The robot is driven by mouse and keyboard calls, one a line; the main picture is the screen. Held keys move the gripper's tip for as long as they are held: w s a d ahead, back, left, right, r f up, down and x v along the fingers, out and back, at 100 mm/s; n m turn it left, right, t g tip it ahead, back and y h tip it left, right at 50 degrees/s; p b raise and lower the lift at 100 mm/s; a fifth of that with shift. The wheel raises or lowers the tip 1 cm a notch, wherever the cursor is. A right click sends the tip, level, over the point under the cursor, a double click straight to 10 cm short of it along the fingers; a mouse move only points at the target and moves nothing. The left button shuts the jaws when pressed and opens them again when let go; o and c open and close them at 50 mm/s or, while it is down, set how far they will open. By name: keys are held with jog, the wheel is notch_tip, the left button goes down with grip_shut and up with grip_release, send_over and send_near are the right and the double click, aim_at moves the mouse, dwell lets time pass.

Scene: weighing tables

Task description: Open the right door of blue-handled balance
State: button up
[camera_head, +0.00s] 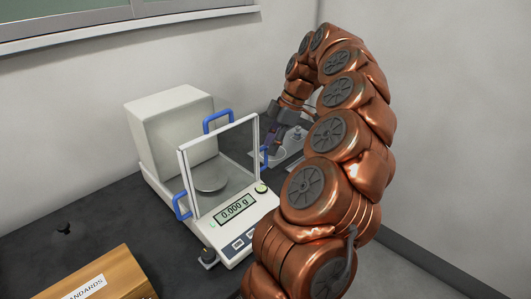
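The blue-handled balance (236,212) stands on the dark table, with its display reading 0.000 g. Its round pan (210,180) shows through the glass front. One blue handle (217,121) is on top, another blue handle (181,207) is on the left side. The right door's blue handle (264,158) shows partly past the right edge of the front frame. My gripper (274,146) is at the balance's right side, close to that handle. Its fingers are small, dark and partly hidden, so contact and opening are unclear. The right door's pane is mostly hidden.
A wooden box labelled STANDARDS (112,275) sits at the front left. A pale round item (291,160) is partly hidden behind my arm. The wall (60,130) stands close behind.

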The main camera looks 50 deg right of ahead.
aim_at(266, 162)
jog(key=shift+p+x, duration=0.3)
jog(key=shift+x, duration=1.7)
grip_shut()
